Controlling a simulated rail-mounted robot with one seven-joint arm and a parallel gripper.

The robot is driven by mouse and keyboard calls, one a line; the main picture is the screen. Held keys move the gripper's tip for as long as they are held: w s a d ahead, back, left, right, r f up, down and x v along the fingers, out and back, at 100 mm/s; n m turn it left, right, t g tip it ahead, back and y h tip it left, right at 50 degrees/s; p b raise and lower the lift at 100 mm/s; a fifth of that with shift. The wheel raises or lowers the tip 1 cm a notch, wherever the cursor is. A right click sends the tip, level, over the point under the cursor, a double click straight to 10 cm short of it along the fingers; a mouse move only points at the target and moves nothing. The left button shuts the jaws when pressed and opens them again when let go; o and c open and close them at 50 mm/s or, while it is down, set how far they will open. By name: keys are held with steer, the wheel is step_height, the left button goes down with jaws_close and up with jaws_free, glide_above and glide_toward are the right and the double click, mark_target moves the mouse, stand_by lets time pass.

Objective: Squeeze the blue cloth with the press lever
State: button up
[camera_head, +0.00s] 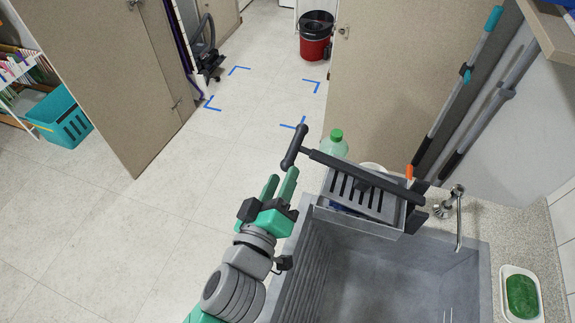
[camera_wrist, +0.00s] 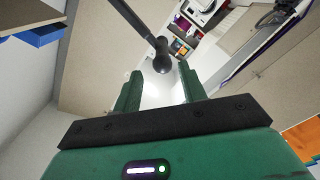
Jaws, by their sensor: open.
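The press lever (camera_head: 345,165) is a dark grey bar with a T-shaped handle at its left end. It runs over the slotted grey press plate (camera_head: 368,198) at the sink's back edge. A sliver of blue, likely the blue cloth (camera_head: 336,207), shows under the plate; most of it is hidden. My gripper (camera_head: 280,184) is open and empty, just below and left of the T-handle. In the wrist view the handle (camera_wrist: 161,58) appears beyond my open fingertips (camera_wrist: 161,74), roughly between them. No contact with the handle is visible.
The grey sink (camera_head: 370,275) lies below the press. A green bottle (camera_head: 335,143) stands behind the lever. An orange-tipped item (camera_head: 409,172) and a faucet (camera_head: 457,205) are at the right. A green sponge in a dish (camera_head: 521,295) sits on the counter. Floor at left is clear.

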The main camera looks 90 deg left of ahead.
steer(key=shift+s+d, duration=0.1)
steer(key=shift+d, duration=0.2)
steer(key=shift+c, duration=0.5)
steer(key=r+m+p, duration=0.1)
steer(key=p, duration=0.2)
steer(key=r+m+p, duration=0.1)
steer(key=r+p, duration=0.1)
steer(key=p, duration=0.1)
steer(key=d+r+m+p, duration=0.1)
steer(key=r+m+p, duration=0.1)
steer(key=p, duration=0.2)
steer(key=shift+r+g+h, duration=0.1)
steer(key=shift+g+h, duration=0.3)
jaws_close()
steer(key=w+d+r+m+g+h+p, duration=0.15)
steer(key=d+r+m+p, duration=0.25)
steer(key=m+p, duration=0.55)
steer(key=w+a+f+p, duration=0.1)
steer(key=a+f+p, duration=0.3)
steer(key=a, duration=0.6)
steer(key=shift+w+f, duration=0.15)
steer(key=shift+f, duration=1.15)
